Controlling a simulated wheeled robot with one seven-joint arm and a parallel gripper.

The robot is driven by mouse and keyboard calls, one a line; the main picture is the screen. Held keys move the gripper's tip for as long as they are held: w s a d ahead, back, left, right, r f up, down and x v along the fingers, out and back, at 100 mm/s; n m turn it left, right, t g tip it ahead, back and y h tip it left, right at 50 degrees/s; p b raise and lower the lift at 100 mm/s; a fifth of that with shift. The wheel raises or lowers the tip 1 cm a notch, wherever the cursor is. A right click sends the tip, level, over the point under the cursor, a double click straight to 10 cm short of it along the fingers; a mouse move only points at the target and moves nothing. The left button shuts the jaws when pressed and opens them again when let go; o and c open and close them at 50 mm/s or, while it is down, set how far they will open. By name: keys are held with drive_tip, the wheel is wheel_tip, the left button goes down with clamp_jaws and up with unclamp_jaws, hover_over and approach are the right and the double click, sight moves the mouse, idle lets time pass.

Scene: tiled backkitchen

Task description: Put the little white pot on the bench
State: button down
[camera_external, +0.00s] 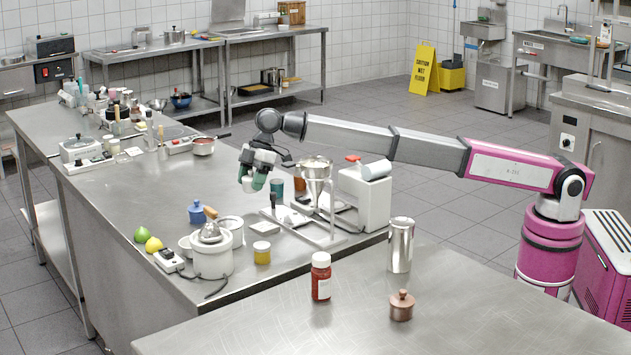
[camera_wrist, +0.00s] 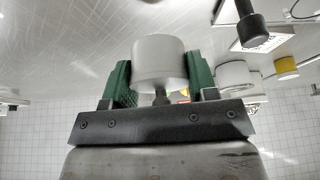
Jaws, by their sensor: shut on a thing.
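The little white pot (camera_wrist: 160,62) is between the two green fingers of my gripper (camera_wrist: 160,85) in the wrist view, with the fingers shut on its sides. A dark, short part shows at the pot's lower end in that view. In the external view my gripper (camera_external: 256,180) hangs over the long steel bench (camera_external: 120,215), and a bit of the white pot (camera_external: 247,185) shows by the green fingertips. The fingers hide most of the pot there. I cannot tell whether it touches the bench top.
Right of the gripper stand a steel funnel on a stand (camera_external: 316,175) and a white box-shaped device (camera_external: 365,198).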

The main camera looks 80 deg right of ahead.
sight(252, 192)
wheel_tip(252, 192, down, 4)
drive_tip(key=shift+f, duration=0.1)
drive_tip(key=shift+c, duration=2.1)
unclamp_jaws()
drive_tip(key=v, duration=1.2)
